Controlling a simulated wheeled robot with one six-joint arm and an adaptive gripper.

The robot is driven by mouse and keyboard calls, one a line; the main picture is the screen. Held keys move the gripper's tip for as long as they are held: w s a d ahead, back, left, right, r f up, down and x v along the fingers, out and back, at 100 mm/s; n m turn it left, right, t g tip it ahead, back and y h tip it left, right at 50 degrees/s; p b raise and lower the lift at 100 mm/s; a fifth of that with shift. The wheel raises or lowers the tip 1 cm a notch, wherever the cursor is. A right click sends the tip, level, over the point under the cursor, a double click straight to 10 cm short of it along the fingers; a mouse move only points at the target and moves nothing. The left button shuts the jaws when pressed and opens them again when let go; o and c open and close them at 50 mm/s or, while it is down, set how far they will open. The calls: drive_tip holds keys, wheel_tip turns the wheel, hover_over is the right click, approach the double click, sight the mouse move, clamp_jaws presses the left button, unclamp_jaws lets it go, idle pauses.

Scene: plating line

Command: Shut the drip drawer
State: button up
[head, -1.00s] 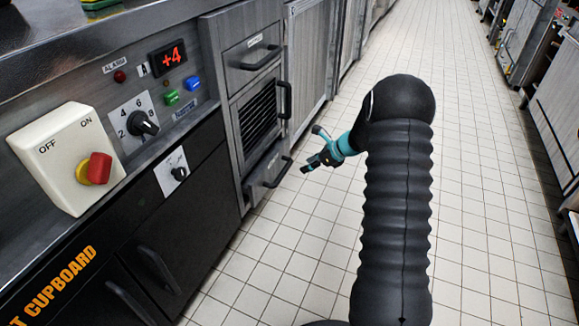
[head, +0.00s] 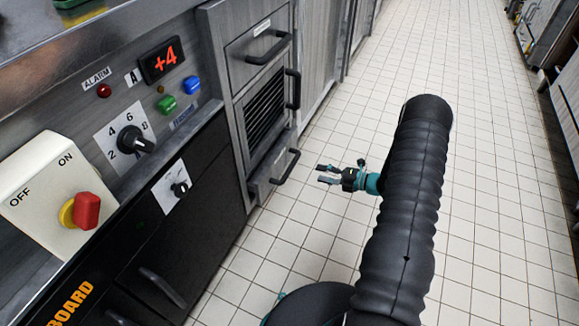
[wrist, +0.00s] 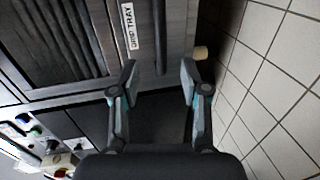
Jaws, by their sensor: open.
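The drip drawer (head: 268,170) is the lowest front in the grey metal unit, below a louvred panel, and appears to stand out a little from the unit. Its dark bar handle (head: 287,168) faces the aisle. In the wrist view, a white label reading DRIP TRAY (wrist: 130,25) and the handle (wrist: 160,35) lie ahead of the fingers. My gripper (head: 322,174) is open and empty, to the right of the handle with a gap between them. The wrist view shows its two fingers (wrist: 159,68) spread apart, pointing at the drawer front. The drawer's inside is hidden.
An upper drawer (head: 258,45) and a louvred panel (head: 265,108) with handles are above. A control panel with a black dial (head: 133,140) and a red-and-yellow switch (head: 84,211) is at left. Tiled floor (head: 470,220) is clear at right. A small tan cylinder (wrist: 201,53) is near the right finger.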

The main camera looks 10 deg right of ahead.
sight(291, 166)
drive_tip(key=x, duration=1.3)
clamp_jaws()
